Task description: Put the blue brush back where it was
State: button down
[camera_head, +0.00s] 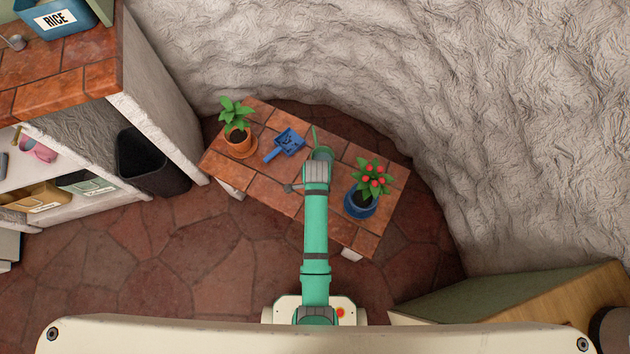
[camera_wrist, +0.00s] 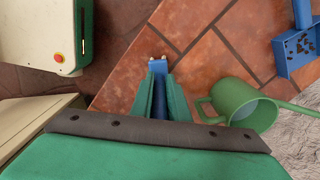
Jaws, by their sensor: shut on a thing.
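The blue brush (camera_wrist: 158,65) shows in the wrist view between the green fingers of my gripper (camera_wrist: 161,76), which is shut on it. The brush is over the tiled bench, close to its edge; whether it touches the tiles I cannot tell.
A green watering can (camera_wrist: 240,100) stands close beside my gripper; in the head view (camera_head: 321,152) my arm partly covers it. The tiled bench (camera_head: 272,189) also bears a plant in an orange pot (camera_head: 240,146) and a red-flowered plant in a blue pot (camera_head: 360,205). A rough wall curves behind.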

jog(key=shift+f, duration=0.15)
jog(key=c, duration=1.7)
grip_release()
notch_tip(320, 180, up, 12)
jog(key=shift+d+r, duration=0.1)
jog(key=shift+r, duration=0.05)
